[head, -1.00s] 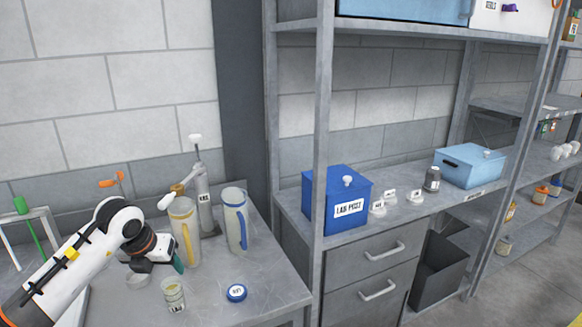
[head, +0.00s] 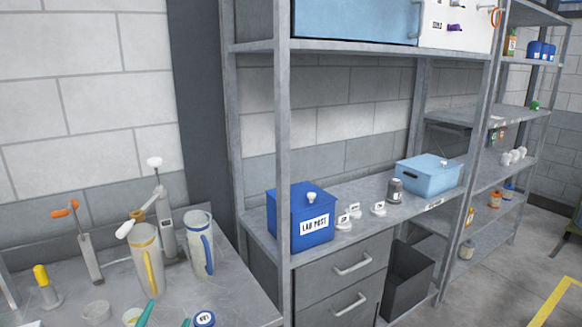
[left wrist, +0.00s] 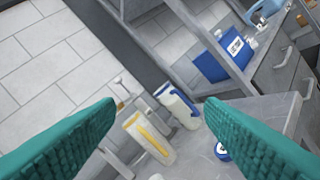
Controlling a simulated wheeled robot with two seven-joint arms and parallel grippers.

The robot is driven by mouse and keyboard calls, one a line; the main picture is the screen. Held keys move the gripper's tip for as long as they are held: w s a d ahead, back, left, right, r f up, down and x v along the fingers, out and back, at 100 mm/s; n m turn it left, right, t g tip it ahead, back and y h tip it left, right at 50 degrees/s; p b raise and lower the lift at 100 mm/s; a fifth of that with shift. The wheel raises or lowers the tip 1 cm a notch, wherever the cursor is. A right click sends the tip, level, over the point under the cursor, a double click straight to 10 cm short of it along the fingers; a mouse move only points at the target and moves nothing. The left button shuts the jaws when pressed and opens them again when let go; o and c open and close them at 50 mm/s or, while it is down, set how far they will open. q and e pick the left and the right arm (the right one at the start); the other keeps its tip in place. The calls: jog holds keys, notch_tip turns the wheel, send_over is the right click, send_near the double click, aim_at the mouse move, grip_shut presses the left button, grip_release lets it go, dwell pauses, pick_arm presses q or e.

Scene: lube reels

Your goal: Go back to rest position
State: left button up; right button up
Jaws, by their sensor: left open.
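My left gripper (head: 165,317) shows only as teal fingertips at the bottom edge of the head view. In the left wrist view its two teal fingers (left wrist: 157,135) are wide apart with nothing between them. Beyond them stand a pitcher with a yellow handle (left wrist: 150,138) and a pitcher with a blue handle (left wrist: 178,105). In the head view the yellow-handled pitcher (head: 146,262) and the blue-handled pitcher (head: 201,245) stand upright on the grey bench. My right gripper is not in view.
A lever pump (head: 166,228) stands behind the pitchers. A round blue-and-white lid (head: 204,319) lies near the bench front. A metal shelf to the right holds a blue "LAB POST" box (head: 302,220), small white labelled pieces and a light-blue bin (head: 428,175).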

pick_arm(q)
jog(key=s+a+f+n+g+y, duration=0.2)
jog(key=s+f+n+g, duration=0.3)
jog(key=s+f+g, duration=0.65)
jog(key=s+d+f+n+g+h, duration=0.1)
jog(key=s+d+f+g+h, duration=0.25)
jog(key=s+f, duration=0.75)
notch_tip(320, 180, down, 23)
jog(key=s+g, duration=0.2)
jog(key=s+a+f+g, duration=0.1)
jog(key=s+a+f, duration=0.1)
jog(key=s+f, duration=1.5)
jog(key=shift+a+y, duration=0.2)
jog(key=shift+y, duration=0.25)
